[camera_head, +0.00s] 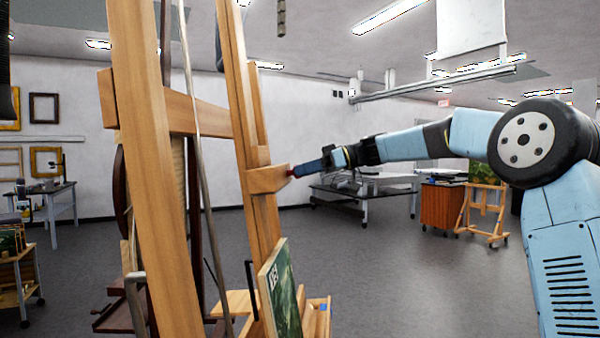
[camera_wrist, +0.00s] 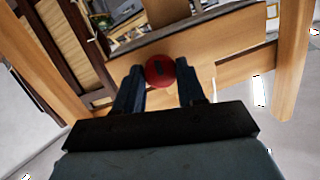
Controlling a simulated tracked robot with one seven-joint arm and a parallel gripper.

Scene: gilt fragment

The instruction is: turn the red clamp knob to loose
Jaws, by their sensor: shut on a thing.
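The red clamp knob (camera_wrist: 160,71) is a round red disc with a dark mark at its middle, on a wooden part of the easel. In the head view only a small red bit of the knob (camera_head: 290,171) shows at the side of the wooden clamp block (camera_head: 268,179). My gripper (camera_head: 300,170) reaches in from the right with its fingers at the knob. In the wrist view the two dark fingers of my gripper (camera_wrist: 160,84) stand on either side of the knob, shut on it. The knob's far side is hidden.
The tall wooden easel (camera_head: 152,190) fills the left and middle. A green painting (camera_head: 283,292) leans on its lower ledge, below my gripper. A grey table (camera_head: 355,194) and a small easel (camera_head: 483,212) stand farther back. Open grey floor (camera_head: 410,285) lies at right.

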